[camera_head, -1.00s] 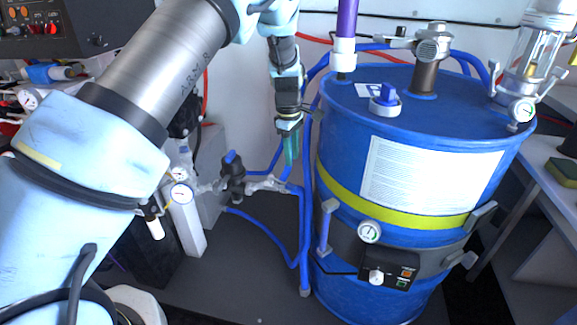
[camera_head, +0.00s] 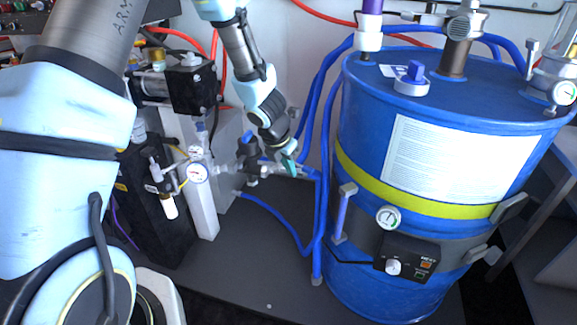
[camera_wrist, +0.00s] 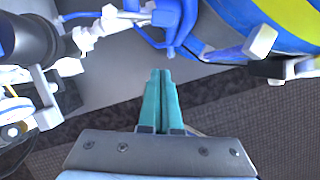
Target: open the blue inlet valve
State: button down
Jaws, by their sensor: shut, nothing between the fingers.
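The inlet valve (camera_head: 248,156) is a dark body with a small blue handle (camera_head: 249,136) on top. It sits in a pipe run left of the blue drum. In the wrist view, its dark body (camera_wrist: 32,40) is at the upper left, with a bit of blue at the picture's edge. My gripper (camera_head: 291,170) has teal fingers pressed together and empty. It is just right of the valve, by the fittings and blue hoses. In the wrist view my gripper (camera_wrist: 160,73) points at the blue hose junction (camera_wrist: 172,18), apart from the valve. Actual contact with the hoses cannot be told.
The large blue drum (camera_head: 360,250) with a yellow band stands to the right. Gauges (camera_head: 197,173) and a grey-white column (camera_head: 200,215) are left of the valve. Blue hoses (camera_head: 320,215) run down between valve and drum. Dark floor (camera_head: 235,265) is clear in front.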

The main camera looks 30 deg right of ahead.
aim_at(310, 167)
jog(key=w+d+f+p, duration=0.2)
jog(key=d+f, duration=0.2)
jog(key=d, duration=0.1)
jog(key=shift+w+p, duration=0.25)
jog(key=shift+p, duration=0.05)
jog(key=shift+d, duration=0.1)
jog(key=shift+d+r+n+t+p, duration=0.15)
jog(key=shift+d+n+p, duration=0.3)
jog(key=shift+p, duration=0.15)
jog(key=shift+d+r+n+t+p, duration=0.15)
jog(key=shift+d+n+p, duration=0.15)
jog(key=shift+n+p, duration=0.2)
jog(key=shift+w+d+f+n+t+y+p, duration=0.1)
jog(key=shift+d+n+t+y+p, duration=0.1)
jog(key=shift+d+n+p, duration=0.25)
jog(key=shift+w+d+n+t+y+p, duration=0.1)
jog(key=shift+d+n+y+p, duration=0.1)
jog(key=shift+n+p, duration=0.3)
jog(key=shift+w+d+f+n, duration=0.25)
jog(key=shift+d+n, duration=0.1)
jog(key=shift+n, duration=0.15)
